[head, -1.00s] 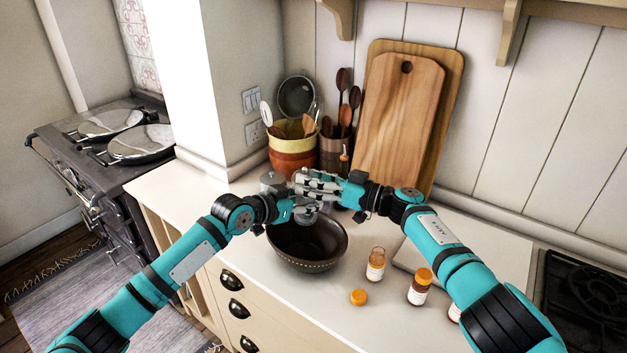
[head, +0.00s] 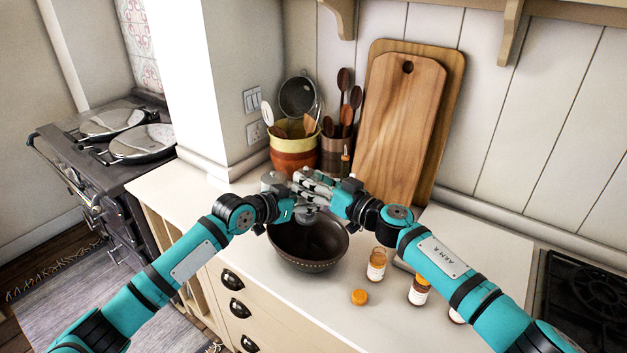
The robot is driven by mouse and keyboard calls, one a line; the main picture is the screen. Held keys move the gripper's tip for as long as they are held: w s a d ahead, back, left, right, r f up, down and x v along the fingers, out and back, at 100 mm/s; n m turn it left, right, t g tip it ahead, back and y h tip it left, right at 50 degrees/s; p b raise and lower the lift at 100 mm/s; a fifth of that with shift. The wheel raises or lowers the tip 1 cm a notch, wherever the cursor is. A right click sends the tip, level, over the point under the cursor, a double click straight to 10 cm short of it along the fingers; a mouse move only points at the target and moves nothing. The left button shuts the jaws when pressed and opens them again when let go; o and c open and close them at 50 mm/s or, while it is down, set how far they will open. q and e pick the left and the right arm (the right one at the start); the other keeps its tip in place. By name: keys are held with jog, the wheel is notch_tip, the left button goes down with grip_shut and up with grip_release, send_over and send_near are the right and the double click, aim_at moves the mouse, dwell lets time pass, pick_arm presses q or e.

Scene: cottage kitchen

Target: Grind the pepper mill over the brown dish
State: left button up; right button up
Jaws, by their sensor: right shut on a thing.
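The brown dish (head: 310,258), a dark round bowl with a dotted band near its rim, stands on the counter near its front edge. Above its back part, the pepper mill shows only as a small grey piece (head: 308,218) below my grippers; the rest is hidden by them. My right gripper (head: 312,184) comes from the right and is shut on the upper part of the mill. My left gripper (head: 293,205) comes from the left at the mill's side, just above the dish; its fingertips are largely hidden, so its grip is unclear.
An open small jar (head: 377,265), an orange cap (head: 359,297) and an orange-capped jar (head: 419,291) stand right of the dish. Another jar is partly hidden by my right arm. Utensil crocks (head: 293,158) and cutting boards (head: 400,130) stand behind. A hob (head: 590,295) is far right.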

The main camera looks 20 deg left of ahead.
jog(key=shift+s+a+m+t+h, duration=0.1)
jog(key=shift+s+m+t+h, duration=0.05)
jog(key=shift+m+t+h, duration=1.4)
jog(key=shift+t+y, duration=0.25)
jog(key=shift+t, duration=0.1)
jog(key=o, duration=1.2)
jog(key=shift+n+y, duration=0.25)
jog(key=shift+y, duration=0.05)
jog(key=n+g+y, duration=0.1)
jog(key=n+g, duration=0.1)
jog(key=g, duration=0.1)
jog(key=w+n+g+y, duration=0.1)
jog(key=n+g+y, duration=0.1)
jog(key=g, duration=0.2)
jog(key=shift+w+n, duration=0.15)
jog(key=shift+n, duration=0.25)
jog(key=shift+n+g+y, duration=0.3)
jog(key=shift+g, duration=0.1)
jog(key=shift+s+d+n+g, duration=0.2)
jog(key=shift+n+g, duration=0.1)
jog(key=shift+g, duration=0.2)
